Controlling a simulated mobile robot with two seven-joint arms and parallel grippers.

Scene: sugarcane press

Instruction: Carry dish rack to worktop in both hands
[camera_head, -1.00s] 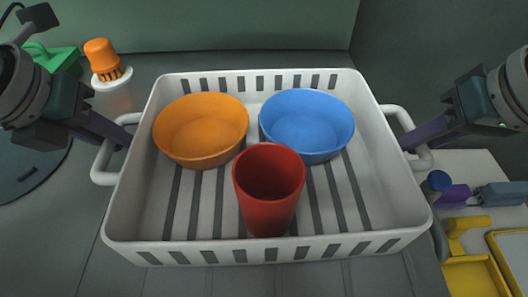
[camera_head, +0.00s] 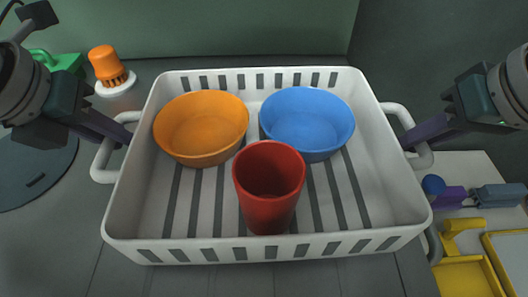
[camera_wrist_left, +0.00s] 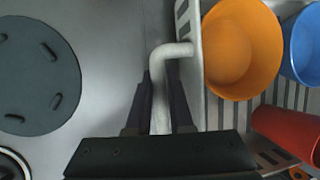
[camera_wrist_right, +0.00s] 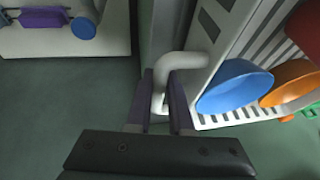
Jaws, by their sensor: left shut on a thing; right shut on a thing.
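The white dish rack (camera_head: 250,250) fills the middle of the head view, looking level. An orange bowl (camera_head: 201,130), a blue bowl (camera_head: 307,125) and an upright red cup (camera_head: 268,195) stand in it. My left gripper (camera_head: 122,135) is shut on the rack's left handle (camera_head: 102,163); the left wrist view shows the handle (camera_wrist_left: 160,95) between the fingers. My right gripper (camera_head: 415,140) is shut on the right handle (camera_head: 402,114), also seen between the fingers in the right wrist view (camera_wrist_right: 163,90). The rack hides whatever is directly below it.
A grey surface (camera_head: 60,240) at left bears a dark round disc (camera_head: 35,170), an orange-topped item (camera_head: 106,65) on a white base and a green object (camera_head: 62,64). At right, a pale surface (camera_head: 490,165) holds blue, purple and yellow items (camera_head: 465,275).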

